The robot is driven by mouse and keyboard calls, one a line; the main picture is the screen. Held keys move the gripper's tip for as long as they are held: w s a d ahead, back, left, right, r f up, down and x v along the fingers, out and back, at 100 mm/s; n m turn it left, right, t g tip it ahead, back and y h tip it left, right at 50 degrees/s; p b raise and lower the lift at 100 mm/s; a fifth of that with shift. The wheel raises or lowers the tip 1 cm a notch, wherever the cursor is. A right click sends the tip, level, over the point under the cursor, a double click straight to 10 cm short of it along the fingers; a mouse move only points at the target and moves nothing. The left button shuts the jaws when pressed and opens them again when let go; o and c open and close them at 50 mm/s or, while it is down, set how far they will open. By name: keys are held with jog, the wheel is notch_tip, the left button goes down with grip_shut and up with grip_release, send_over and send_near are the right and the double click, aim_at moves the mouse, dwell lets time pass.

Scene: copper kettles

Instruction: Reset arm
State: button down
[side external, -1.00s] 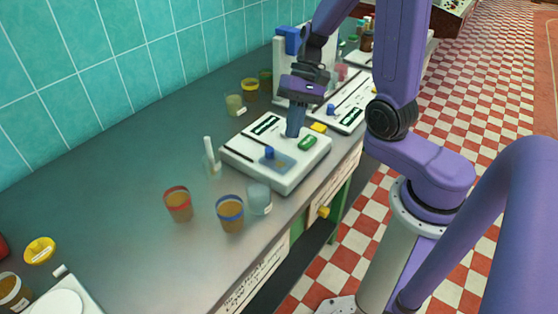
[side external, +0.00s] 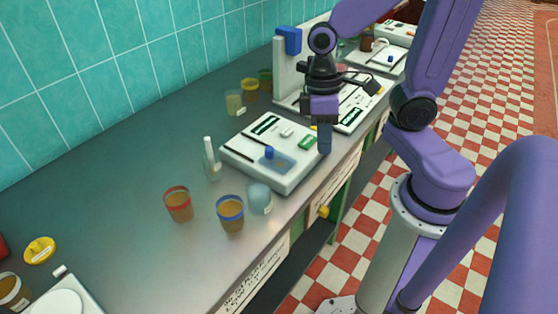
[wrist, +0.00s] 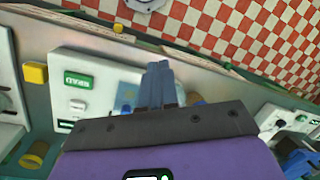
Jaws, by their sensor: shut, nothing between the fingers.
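My gripper (side external: 324,148) is shut and empty. In the side external view it points down at the right edge of a white lab device (side external: 262,176) with a blue knob (side external: 269,152), a dark display and a green panel. I cannot tell whether the fingertips touch the device. In the wrist view, my gripper's blue fingers (wrist: 160,72) lie together, with part of a white device (wrist: 75,100) and its green display to the left of them.
A squeeze bottle (side external: 212,162), a red-rimmed jar (side external: 178,204), a blue-rimmed jar (side external: 230,213) and a clear beaker (side external: 259,198) stand near the device. A second device (side external: 355,108) and a tall white stand (side external: 286,72) are behind. The left bench (side external: 110,170) is mostly clear.

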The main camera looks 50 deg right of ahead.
jog(key=s+r+n+t, duration=0.2)
jog(key=s+n, duration=0.4)
jog(key=shift+s+a+h, duration=0.3)
jog(key=shift+s, duration=0.1)
dwell(1.3)
